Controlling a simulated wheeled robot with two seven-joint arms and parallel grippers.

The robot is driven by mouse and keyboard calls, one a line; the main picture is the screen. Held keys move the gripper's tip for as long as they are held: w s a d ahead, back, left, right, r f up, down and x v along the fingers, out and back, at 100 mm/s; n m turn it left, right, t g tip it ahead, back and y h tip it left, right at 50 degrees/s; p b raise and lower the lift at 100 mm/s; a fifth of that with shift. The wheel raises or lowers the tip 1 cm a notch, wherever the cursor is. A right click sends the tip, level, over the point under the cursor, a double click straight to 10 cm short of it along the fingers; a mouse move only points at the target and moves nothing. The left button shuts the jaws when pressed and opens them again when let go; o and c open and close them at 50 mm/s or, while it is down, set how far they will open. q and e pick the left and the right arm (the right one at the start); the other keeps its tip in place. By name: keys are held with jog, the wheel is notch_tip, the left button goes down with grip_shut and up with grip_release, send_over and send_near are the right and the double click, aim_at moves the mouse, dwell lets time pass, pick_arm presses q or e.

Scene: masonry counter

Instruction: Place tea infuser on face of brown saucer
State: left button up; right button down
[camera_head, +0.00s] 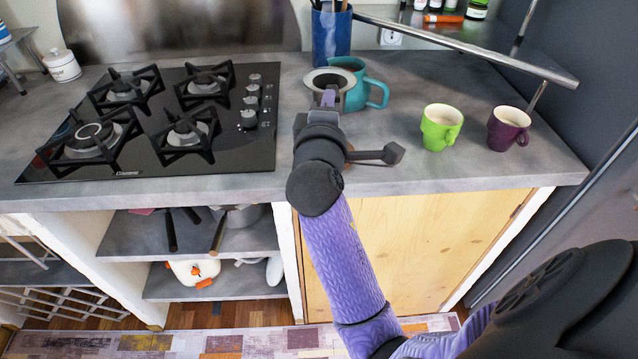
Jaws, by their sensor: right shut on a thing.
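My right gripper (327,99) reaches over the counter beside the teal jug, shut on a round, grey-rimmed thing with a dark hollow middle. This looks like the tea infuser (318,76). The infuser overlaps the left side of the teal jug in the picture; I cannot tell whether they touch. My gripper and wrist hide its near side and what lies under it. I see no brown saucer. My left gripper is not in view.
The teal jug (357,92) stands just right of the infuser. A green cup (438,131) and a purple cup (505,131) stand further right. A blue utensil holder (331,36) is behind. A black gas hob (150,120) fills the left. Counter between jug and green cup is clear.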

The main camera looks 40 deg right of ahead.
notch_tip(320, 180, down, 11)
jog(key=b, duration=0.6)
jog(key=shift+a, duration=0.15)
jog(key=c, duration=0.7)
grip_release()
jog(key=shift+r, duration=0.2)
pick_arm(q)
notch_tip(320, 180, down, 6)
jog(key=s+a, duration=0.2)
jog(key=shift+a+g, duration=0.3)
pick_arm(e)
jog(key=shift+o, duration=0.2)
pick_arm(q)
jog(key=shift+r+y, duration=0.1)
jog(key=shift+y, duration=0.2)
